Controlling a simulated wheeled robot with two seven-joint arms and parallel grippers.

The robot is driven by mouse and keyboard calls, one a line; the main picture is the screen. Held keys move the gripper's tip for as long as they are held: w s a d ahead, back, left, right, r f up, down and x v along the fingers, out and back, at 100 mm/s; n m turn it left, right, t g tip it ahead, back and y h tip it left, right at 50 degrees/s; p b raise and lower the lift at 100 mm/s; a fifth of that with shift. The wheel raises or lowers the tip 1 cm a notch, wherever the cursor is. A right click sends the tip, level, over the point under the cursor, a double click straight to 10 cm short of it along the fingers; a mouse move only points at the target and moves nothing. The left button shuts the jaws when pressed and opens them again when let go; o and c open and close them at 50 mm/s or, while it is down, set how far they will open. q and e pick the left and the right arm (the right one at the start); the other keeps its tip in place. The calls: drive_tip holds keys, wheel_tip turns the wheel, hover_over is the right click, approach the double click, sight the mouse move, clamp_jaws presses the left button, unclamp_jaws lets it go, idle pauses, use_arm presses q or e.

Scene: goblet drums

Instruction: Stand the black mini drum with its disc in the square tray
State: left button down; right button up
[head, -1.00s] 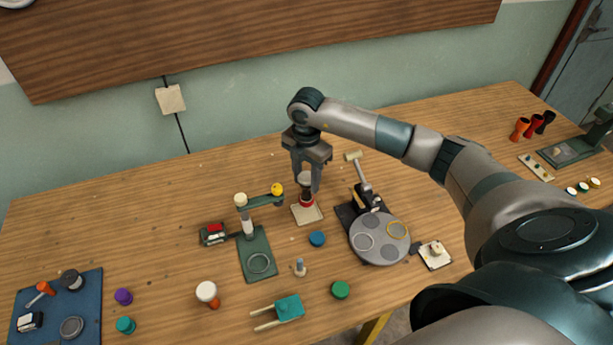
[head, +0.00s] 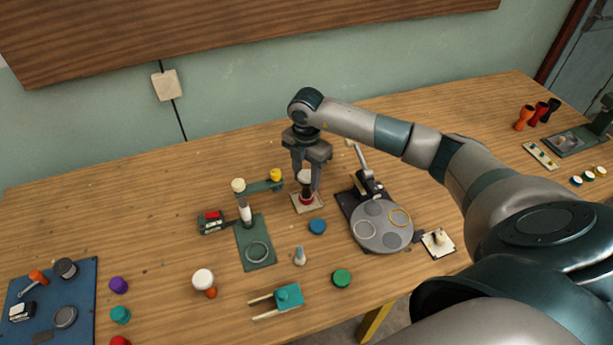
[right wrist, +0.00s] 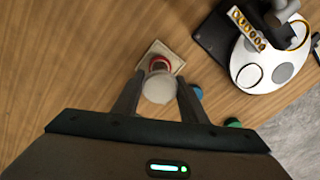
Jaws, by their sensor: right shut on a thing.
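The black mini drum (head: 306,189) is upright between the fingers of my right gripper (head: 306,180). A pale disc (head: 305,175) covers its top; in the right wrist view this disc (right wrist: 158,88) shows between the fingers. A red band (head: 306,199) rings its lower end. The cream square tray (head: 296,206) lies directly under the drum; its rim also shows in the right wrist view (right wrist: 176,57). The drum's foot is over the middle of the tray, at or just above its floor; I cannot tell if they touch. My left gripper is out of view.
A green stand with an arm (head: 262,187) is close on the left, and a grey turntable (head: 382,230) on the right. A blue disc (head: 317,226) lies just in front of the tray. Several caps and a blue mat (head: 48,300) lie further left. The table behind the tray is clear.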

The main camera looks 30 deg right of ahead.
drive_tip(key=o, duration=1.5)
drive_tip(key=shift+c, duration=0.2)
drive_tip(key=shift+r, duration=0.15)
drive_tip(key=shift+r+p, duration=2.35)
drive_tip(key=shift+r, duration=1.05)
drive_tip(key=shift+s, duration=0.1)
